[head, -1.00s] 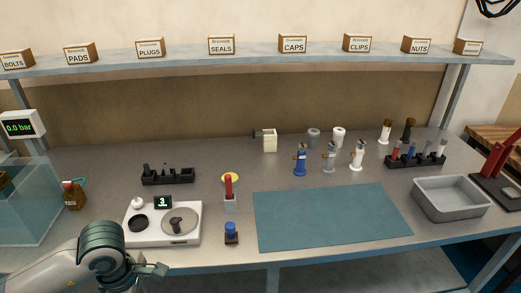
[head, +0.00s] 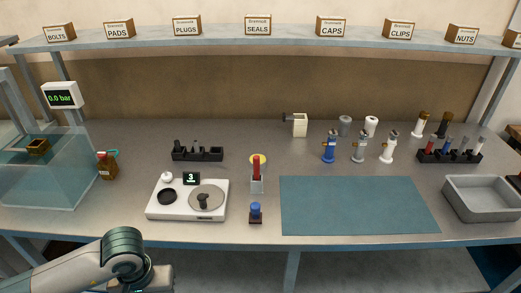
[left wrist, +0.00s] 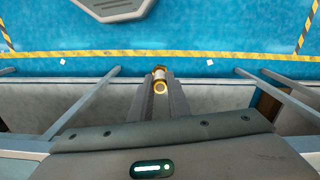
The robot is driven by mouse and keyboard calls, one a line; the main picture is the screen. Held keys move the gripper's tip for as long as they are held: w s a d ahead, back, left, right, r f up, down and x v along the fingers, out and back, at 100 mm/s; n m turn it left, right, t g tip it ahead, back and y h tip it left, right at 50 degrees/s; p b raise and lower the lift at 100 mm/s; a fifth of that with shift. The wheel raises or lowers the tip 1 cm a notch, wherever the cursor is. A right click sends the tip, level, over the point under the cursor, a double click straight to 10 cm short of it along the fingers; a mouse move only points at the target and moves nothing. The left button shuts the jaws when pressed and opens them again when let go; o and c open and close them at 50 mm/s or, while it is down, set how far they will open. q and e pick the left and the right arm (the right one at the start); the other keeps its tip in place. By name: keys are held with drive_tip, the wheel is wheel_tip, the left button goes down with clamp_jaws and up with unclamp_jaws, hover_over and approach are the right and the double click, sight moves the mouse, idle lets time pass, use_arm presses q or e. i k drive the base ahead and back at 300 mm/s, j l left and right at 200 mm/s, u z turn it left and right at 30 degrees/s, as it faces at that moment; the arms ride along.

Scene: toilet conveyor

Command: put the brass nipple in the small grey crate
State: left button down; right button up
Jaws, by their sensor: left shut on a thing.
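A grey open-topped crate (head: 487,213) stands on the bench at the far right and looks empty. My left gripper is far to its left. My right gripper is in neither view.
A white scale (head: 180,214), a red-handled stand (head: 257,185) and a blue-topped piece (head: 255,213) stand on the left half of the bench. A water tank (head: 45,180) stands at far left.

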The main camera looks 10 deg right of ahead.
sight(479, 204)
drive_tip(key=l+z, duration=0.1)
drive_tip(key=l, duration=0.4)
drive_tip(key=l+z, duration=0.15)
drive_tip(key=l, duration=0.35)
drive_tip(key=l+z, duration=0.1)
drive_tip(key=l, duration=0.4)
drive_tip(key=i+l+z, duration=0.1)
drive_tip(key=l, duration=0.4)
drive_tip(key=i+l+z, duration=0.1)
drive_tip(key=l, duration=0.4)
drive_tip(key=i+l+z, duration=0.15)
drive_tip(key=l, duration=0.35)
drive_tip(key=l+z, duration=0.1)
drive_tip(key=l, duration=0.4)
drive_tip(key=i, duration=0.05)
